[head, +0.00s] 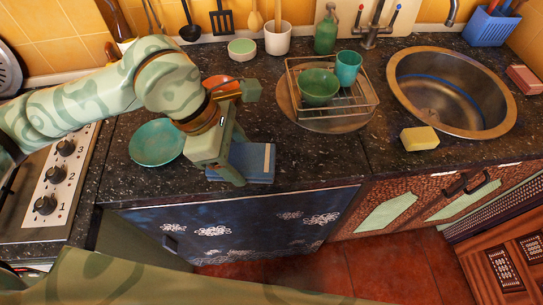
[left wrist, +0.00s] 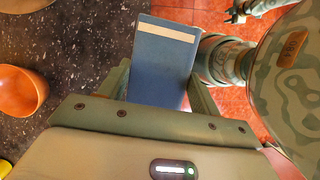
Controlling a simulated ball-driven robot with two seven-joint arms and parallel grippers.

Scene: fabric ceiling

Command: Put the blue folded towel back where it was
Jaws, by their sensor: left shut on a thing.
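The blue folded towel (head: 256,160) has a pale stripe near one end. It also shows in the left wrist view (left wrist: 162,70), between the fingers. My left gripper (head: 232,165) is shut on it, over the counter's front part, left of the dish rack. In the head view the gripper hides the towel's left part. I cannot tell whether the towel touches the counter. What looks like my right gripper (left wrist: 236,12) is small at the top of the left wrist view, over the red floor; its jaws are unclear.
A teal plate (head: 157,142) lies left of the gripper, and an orange bowl (left wrist: 20,90) stands behind it. The dish rack (head: 335,106) holds a green bowl (head: 318,86) and a teal cup (head: 347,68). A yellow sponge (head: 420,139) lies by the sink (head: 500,112). Dark counter right of the towel is clear.

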